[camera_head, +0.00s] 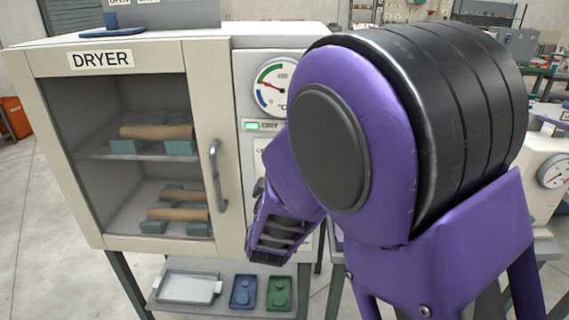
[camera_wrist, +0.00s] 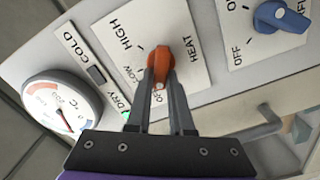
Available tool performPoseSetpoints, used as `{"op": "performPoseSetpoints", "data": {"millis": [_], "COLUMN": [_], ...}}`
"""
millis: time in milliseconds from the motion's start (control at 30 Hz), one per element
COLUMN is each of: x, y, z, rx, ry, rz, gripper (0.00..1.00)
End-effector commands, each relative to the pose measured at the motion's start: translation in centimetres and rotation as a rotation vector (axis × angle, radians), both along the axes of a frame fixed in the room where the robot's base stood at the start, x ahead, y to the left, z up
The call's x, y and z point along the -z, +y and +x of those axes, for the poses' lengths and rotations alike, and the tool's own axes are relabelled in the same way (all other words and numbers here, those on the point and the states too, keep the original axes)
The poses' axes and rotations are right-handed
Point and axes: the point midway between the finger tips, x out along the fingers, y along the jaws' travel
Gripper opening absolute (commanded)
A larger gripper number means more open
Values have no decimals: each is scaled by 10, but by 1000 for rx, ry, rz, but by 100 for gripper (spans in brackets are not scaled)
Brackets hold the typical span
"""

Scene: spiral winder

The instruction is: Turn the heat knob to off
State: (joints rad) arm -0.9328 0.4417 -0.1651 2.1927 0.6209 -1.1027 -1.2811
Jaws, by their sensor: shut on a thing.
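The heat knob (camera_wrist: 161,56) is orange-red and sits on a white plate (camera_wrist: 185,25) marked HEAT, HIGH, LOW and OFF. In the wrist view my gripper (camera_wrist: 160,74) has one finger on each side of the knob and is shut on it. The knob's narrow lower end, with a pale mark, lies close to the OFF label, partly between the fingers. In the head view my arm hides the knob, on the front of the white dryer (camera_head: 225,70). My gripper (camera_head: 262,240) shows there only in part.
A temperature gauge (camera_wrist: 62,115) and a lit green DRY lamp (camera_wrist: 125,116) are beside the plate. A blue knob (camera_wrist: 282,17) with its own OFF mark is at the upper right. The dryer's door handle (camera_head: 217,176) stands out left of my gripper.

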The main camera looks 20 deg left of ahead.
Motion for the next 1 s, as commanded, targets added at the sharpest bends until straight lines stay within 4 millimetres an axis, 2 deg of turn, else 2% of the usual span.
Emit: {"op": "performPoseSetpoints", "data": {"millis": [433,467,600,1000], "x": [-2,-2,-2,0], "y": [0,0,0,0], "z": [1,1,1,1], "rx": [0,1,0,0], "ry": [-8,-8,-7,-3], "rz": [-10,-10,-10,-10], "gripper": [0,24,49,50]}}
